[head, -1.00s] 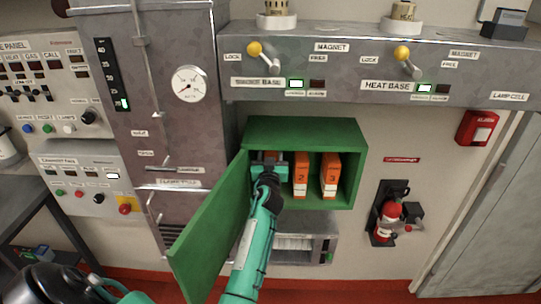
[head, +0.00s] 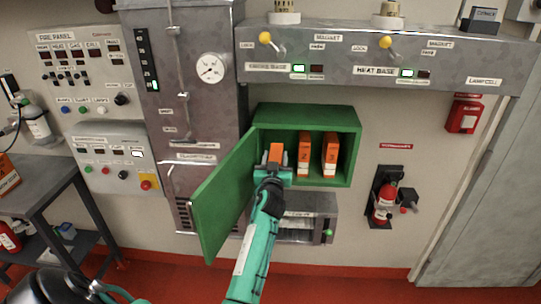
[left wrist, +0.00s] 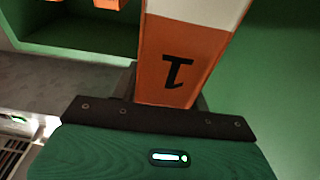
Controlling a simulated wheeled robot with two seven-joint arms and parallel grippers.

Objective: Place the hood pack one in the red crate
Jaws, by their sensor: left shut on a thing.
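The hood pack one (head: 276,153) is an orange and white block at the left of the open green cabinet (head: 308,114). My left gripper (head: 273,172) is shut on it, at the cabinet's front opening. In the left wrist view the pack (left wrist: 185,55) shows a black 1, upside down, and sits between the fingers. Packs 2 (head: 305,153) and 3 (head: 330,155) stand upright in the cabinet, to the right. No red crate can be made out. My right gripper is not in view.
The cabinet's green door (head: 225,195) hangs open on the left, close to my left arm. A grey box (head: 303,215) is below the cabinet. A dark table (head: 45,190) with an orange box (head: 5,172) stands at the far left. A fire extinguisher (head: 384,203) hangs at right.

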